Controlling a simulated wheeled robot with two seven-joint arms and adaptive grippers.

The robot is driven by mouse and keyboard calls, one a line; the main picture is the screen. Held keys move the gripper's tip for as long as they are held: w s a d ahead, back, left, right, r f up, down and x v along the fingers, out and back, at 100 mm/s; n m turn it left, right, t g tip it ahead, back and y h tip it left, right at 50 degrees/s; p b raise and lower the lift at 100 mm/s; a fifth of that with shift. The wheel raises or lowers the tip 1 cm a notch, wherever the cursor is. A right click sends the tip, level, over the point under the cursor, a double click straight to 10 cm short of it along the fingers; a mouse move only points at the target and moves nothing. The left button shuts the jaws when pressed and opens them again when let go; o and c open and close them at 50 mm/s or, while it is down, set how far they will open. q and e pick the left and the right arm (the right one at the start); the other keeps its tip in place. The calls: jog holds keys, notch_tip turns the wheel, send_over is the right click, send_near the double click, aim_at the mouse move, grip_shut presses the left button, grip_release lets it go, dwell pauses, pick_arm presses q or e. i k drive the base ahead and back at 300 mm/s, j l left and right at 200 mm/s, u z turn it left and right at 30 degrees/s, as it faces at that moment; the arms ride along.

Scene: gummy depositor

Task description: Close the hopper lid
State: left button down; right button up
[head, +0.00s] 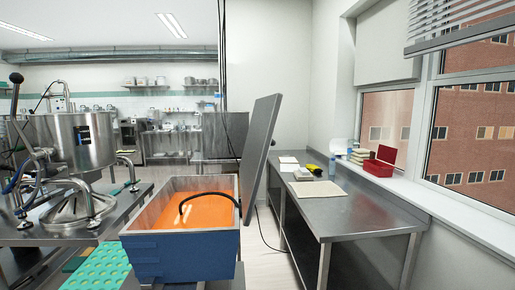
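The hopper (180,255) is a blue-sided metal box at the lower middle of the head view, filled with orange liquid (208,212). Its grey flat lid (259,150) stands open, nearly upright and leaning a little to the right, along the hopper's right side. A black curved handle or hose (197,196) shows over the orange liquid; I cannot tell what it is fixed to. Neither of my grippers shows in the head view.
A steel table (345,212) with papers and a yellow item (314,169) stands to the right. A red box (379,166) sits on the window sill. A steel kettle machine (75,140) and a green mould tray (100,268) are at left. Floor shows between hopper and table.

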aim_at(259, 143)
jog(key=i+l+u, duration=0.15)
jog(key=l, duration=0.15)
jog(key=i+l+u, duration=0.2)
jog(key=l+u, duration=0.15)
jog(key=l, duration=0.3)
jog(key=i+l+u, duration=0.15)
jog(key=l, duration=0.2)
jog(key=j, duration=0.45)
